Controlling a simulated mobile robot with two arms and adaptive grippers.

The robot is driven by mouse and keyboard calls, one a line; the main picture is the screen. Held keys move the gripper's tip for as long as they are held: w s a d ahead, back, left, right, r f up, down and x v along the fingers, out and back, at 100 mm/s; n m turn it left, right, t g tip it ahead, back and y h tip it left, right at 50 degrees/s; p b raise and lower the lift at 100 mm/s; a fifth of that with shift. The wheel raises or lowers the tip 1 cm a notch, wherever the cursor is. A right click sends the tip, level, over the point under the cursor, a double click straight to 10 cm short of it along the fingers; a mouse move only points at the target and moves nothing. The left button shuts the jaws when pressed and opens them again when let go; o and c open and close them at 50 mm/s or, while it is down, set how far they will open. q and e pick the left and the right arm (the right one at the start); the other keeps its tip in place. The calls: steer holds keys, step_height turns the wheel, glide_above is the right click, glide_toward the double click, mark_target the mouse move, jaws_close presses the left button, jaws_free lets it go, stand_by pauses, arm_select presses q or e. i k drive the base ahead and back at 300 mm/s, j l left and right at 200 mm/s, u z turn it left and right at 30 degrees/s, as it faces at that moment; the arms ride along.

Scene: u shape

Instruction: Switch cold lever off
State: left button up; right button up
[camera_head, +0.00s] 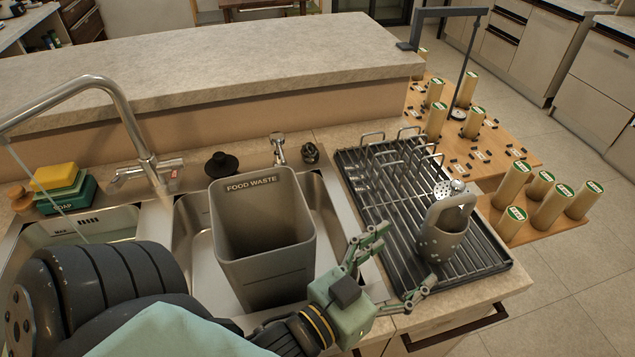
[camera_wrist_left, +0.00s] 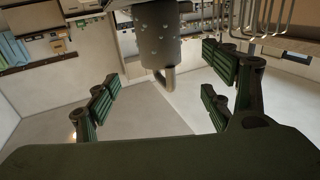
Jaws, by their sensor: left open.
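The chrome faucet (camera_head: 148,164) arches over the left sink basin. A thin stream of water (camera_head: 38,172) falls from its spout. Its handle (camera_head: 172,172) at the base points right and carries a small red mark. My left gripper (camera_head: 402,258) is open and empty over the counter between the food waste bin and the drying rack, far right of the faucet. In the left wrist view, its spread fingers (camera_wrist_left: 163,92) have a grey perforated holder (camera_wrist_left: 160,35) beyond them. My right gripper is not in view.
A grey food waste bin (camera_head: 262,235) stands in the right basin. The drying rack (camera_head: 385,190) holds a grey perforated holder (camera_head: 440,240). Soap and sponges (camera_head: 62,185) sit left of the faucet. A raised counter (camera_head: 200,65) runs behind.

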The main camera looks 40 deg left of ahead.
mark_target(120, 182)
steer(key=k, duration=0.85)
